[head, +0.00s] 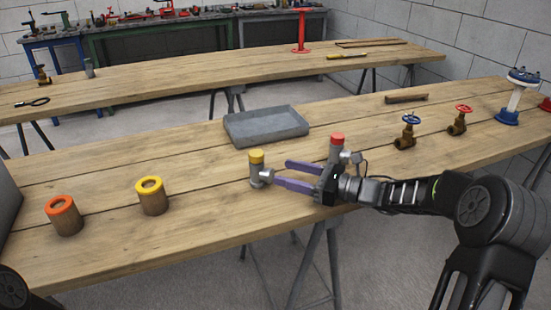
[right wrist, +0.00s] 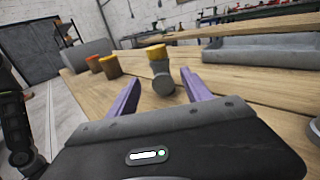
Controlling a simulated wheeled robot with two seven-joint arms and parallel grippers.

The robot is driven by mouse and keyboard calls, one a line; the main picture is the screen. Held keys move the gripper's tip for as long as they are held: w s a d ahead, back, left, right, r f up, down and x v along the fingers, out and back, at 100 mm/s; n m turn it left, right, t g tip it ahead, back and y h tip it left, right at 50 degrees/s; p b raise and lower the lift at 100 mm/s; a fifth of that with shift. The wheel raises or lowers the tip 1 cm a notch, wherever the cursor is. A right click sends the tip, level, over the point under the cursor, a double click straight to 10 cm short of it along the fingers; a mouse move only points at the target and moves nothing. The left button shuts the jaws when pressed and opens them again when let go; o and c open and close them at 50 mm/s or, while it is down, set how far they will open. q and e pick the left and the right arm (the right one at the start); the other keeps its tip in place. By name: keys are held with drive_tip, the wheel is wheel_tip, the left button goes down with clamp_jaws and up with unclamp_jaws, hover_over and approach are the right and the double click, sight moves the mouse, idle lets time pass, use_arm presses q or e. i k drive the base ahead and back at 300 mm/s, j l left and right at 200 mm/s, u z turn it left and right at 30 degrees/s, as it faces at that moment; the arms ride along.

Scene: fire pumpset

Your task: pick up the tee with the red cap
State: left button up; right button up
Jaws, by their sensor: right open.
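The tee with the red cap (head: 337,139) stands upright on the near table, just behind my right gripper's body, which hides its lower part. A second grey tee with a yellow cap (head: 256,157) stands to its left. My right gripper (head: 283,174) is open and empty, its purple fingers pointing left toward the yellow-capped tee. In the right wrist view the yellow-capped tee (right wrist: 161,66) appears ahead, between the lines of the open fingers (right wrist: 160,82). I cannot make out the red cap there. My left gripper is not in view.
A grey tray (head: 265,126) lies behind the tees. Two wooden-looking cylinders, one with an orange ring (head: 65,215) and one with a yellow ring (head: 152,196), stand at left. A blue-wheeled valve (head: 406,132) and a red-wheeled valve (head: 459,119) stand at right.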

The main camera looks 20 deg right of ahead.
sight(336, 155)
drive_tip(key=k+l, duration=0.2)
drive_tip(key=l, duration=0.2)
drive_tip(key=k+l, duration=0.45)
drive_tip(key=l, duration=0.3)
